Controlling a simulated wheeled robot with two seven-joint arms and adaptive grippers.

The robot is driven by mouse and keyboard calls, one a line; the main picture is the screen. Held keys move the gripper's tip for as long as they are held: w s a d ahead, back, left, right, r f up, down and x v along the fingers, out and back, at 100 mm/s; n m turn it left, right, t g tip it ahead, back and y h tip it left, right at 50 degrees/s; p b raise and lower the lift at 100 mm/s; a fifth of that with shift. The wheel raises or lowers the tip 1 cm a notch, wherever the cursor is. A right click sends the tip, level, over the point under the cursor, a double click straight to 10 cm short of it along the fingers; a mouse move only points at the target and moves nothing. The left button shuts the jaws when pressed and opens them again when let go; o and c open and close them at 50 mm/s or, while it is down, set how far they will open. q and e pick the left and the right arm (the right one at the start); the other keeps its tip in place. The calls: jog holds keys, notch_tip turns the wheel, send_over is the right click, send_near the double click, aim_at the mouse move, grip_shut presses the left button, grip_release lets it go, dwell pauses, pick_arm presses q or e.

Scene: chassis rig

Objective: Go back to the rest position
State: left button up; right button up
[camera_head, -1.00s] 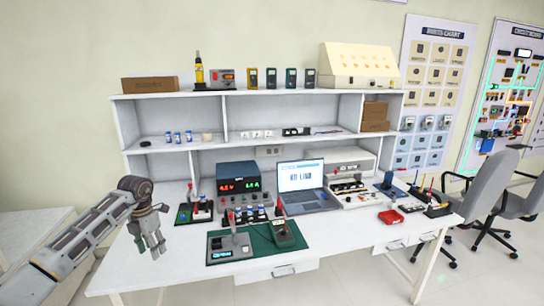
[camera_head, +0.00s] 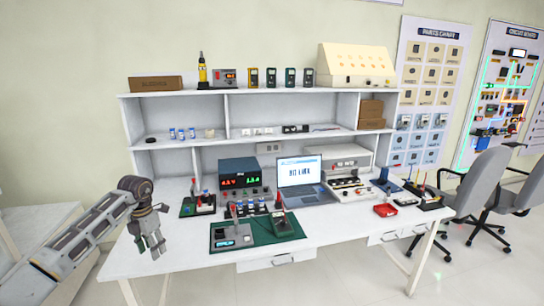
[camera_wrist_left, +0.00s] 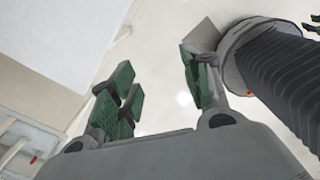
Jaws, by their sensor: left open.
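My left arm comes in from the left in the head view. My left gripper (camera_head: 152,245) hangs fingers-down over the left end of the white workbench (camera_head: 350,240). It is left of the green mat (camera_head: 290,231) and apart from everything on the bench. In the left wrist view the gripper (camera_wrist_left: 160,95) shows its green finger pads spread apart, with nothing between them. Below them are pale floor and part of a white surface. My right gripper does not show in either view.
Grey chairs (camera_head: 480,185) stand at the right. A white table (camera_head: 40,225) is at the left. Floor shows in front.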

pick_arm(q)
jog(key=d+f+n+t+h, duration=0.4)
jog(key=d+f+h, duration=0.6)
jog(key=d+f, duration=0.75)
notch_tip(320, 180, down, 14)
jog(key=s+a+r+n+t, duration=0.1)
jog(key=n+t, duration=0.5)
jog(key=n, duration=0.7)
jog(key=s+a+f+n+y, duration=0.4)
jog(key=s+f+n, duration=0.3)
jog(key=s+f, duration=0.4)
jog(key=s+a+f+n+y, duration=0.45)
jog(key=s+f+n, duration=0.35)
jog(key=f, duration=0.5)
jog(key=s+f+n+g+y, duration=0.1)
jog(key=s+f+n+g, duration=0.2)
jog(key=s, duration=1.4)
jog(key=s+f+n+g+y, duration=0.1)
jog(key=s+f+n+g, duration=0.2)
jog(key=s+f, duration=0.6)
jog(key=s+g, duration=0.2)
jog(key=s, duration=0.7)
jog(key=shift+s+a+f+g, duration=0.25)
jog(key=shift+f+g, duration=0.05)
jog(key=shift+f, duration=0.05)
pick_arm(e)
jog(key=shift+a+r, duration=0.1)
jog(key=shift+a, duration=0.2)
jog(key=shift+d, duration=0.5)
